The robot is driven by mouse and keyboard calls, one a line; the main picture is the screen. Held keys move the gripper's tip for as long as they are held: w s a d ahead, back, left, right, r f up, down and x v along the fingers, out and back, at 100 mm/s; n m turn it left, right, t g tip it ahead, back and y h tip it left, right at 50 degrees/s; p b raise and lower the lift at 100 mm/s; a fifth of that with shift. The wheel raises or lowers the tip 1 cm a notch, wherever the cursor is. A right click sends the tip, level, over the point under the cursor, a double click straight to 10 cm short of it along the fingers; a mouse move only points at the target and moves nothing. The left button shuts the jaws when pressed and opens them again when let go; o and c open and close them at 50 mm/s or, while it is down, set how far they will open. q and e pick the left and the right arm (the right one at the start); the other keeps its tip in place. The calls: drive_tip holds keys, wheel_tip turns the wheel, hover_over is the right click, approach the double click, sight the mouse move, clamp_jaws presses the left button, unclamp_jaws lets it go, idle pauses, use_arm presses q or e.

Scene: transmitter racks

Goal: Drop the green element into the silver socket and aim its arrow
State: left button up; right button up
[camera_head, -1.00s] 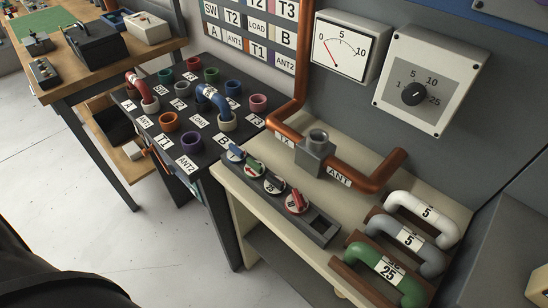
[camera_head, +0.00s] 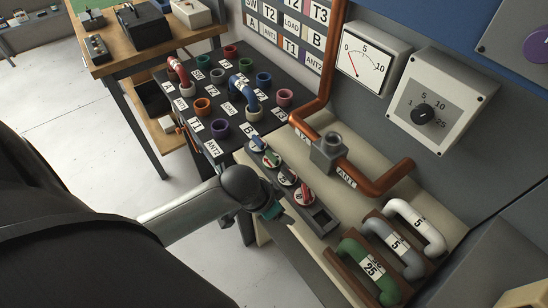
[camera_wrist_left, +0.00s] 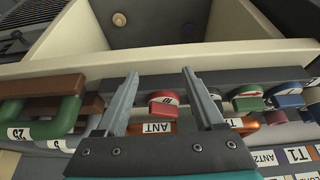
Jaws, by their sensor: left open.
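The green element (camera_head: 271,158) sits in the dark holder tray (camera_head: 321,219), between a blue element (camera_head: 258,144) and a dark grey one (camera_head: 287,178); its arrow's exact aim is too small to tell. It also shows in the left wrist view (camera_wrist_left: 247,97), right of my fingers. The silver socket (camera_head: 328,152) stands upright on the copper pipe line behind the tray, its top open. My left gripper (camera_head: 283,214) is beside the tray's front, near the red element (camera_head: 304,194). In the wrist view its fingers (camera_wrist_left: 160,76) are open and empty, with the red element between them.
Green, grey and white pipe loops (camera_head: 366,273) stand right of the tray on the cream bench. The patch panel (camera_head: 200,80) with coloured rings is at left. A meter (camera_head: 373,61) and a dial box (camera_head: 440,100) are on the wall behind.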

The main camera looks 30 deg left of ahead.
use_arm(q)
drive_tip(key=w+a+r+m+p, duration=0.1)
drive_tip(key=w+a+r, duration=0.5)
drive_tip(key=r, duration=0.2)
drive_tip(key=n, duration=0.1)
approach(271, 156)
drive_tip(key=x, duration=0.3)
drive_tip(key=shift+w+d+f+b, duration=0.15)
drive_tip(key=shift+w+d+b, duration=0.15)
drive_tip(key=shift+w+b, duration=0.1)
drive_tip(key=shift+s+a+b+x, duration=0.1)
drive_tip(key=shift+b+x, duration=0.1)
drive_tip(key=shift+x, duration=1.2)
drive_tip(key=shift+s+a+b+x, duration=0.15)
drive_tip(key=shift+b+x, duration=0.05)
drive_tip(key=shift+x, duration=1.2)
drive_tip(key=shift+f, duration=0.15)
drive_tip(key=c, duration=1)
